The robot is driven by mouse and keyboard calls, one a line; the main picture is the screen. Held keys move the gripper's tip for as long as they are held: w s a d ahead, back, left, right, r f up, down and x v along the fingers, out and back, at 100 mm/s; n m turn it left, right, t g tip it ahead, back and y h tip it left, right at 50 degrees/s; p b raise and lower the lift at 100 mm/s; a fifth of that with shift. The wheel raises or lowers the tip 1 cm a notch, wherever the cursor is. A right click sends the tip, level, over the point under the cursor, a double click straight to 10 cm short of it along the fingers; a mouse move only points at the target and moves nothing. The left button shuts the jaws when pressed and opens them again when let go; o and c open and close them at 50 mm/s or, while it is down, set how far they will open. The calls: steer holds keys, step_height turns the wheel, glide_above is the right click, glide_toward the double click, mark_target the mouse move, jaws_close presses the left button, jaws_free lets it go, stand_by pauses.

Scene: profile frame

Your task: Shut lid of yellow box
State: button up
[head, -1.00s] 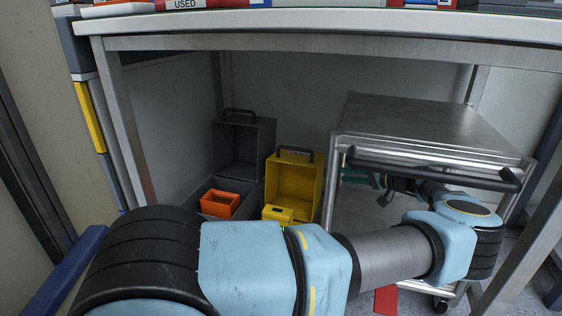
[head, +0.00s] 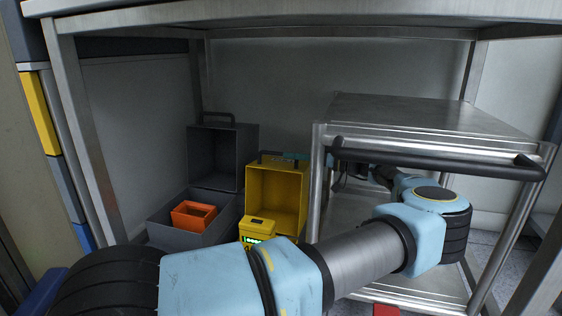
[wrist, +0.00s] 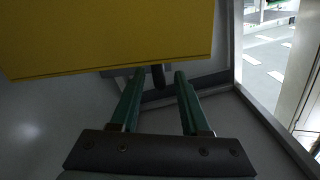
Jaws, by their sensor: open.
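The yellow box stands under the table with its lid (head: 275,195) raised upright, its hollow inside facing me. A black handle sits on the lid's top edge. A yellow device (head: 257,228) with a green display is in front of the lid; my arm hides most of the box's lower part. My gripper (head: 297,157) is at the lid's upper right edge, partly behind the cart frame. In the wrist view my gripper (wrist: 160,75) has its green fingers apart, close to the yellow lid (wrist: 110,35), with the dark handle (wrist: 158,76) showing between the fingertips.
An open grey box (head: 165,228) with an orange bin (head: 194,215) in it stands to the left. A metal cart (head: 425,118) with a black push bar (head: 435,163) stands at the right; my arm reaches through it. The table top (head: 300,12) hangs above.

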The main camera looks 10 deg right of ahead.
mark_target(264, 153)
steer(key=shift+b+x, duration=0.7)
steer(key=shift+x, duration=1.4)
jaws_close()
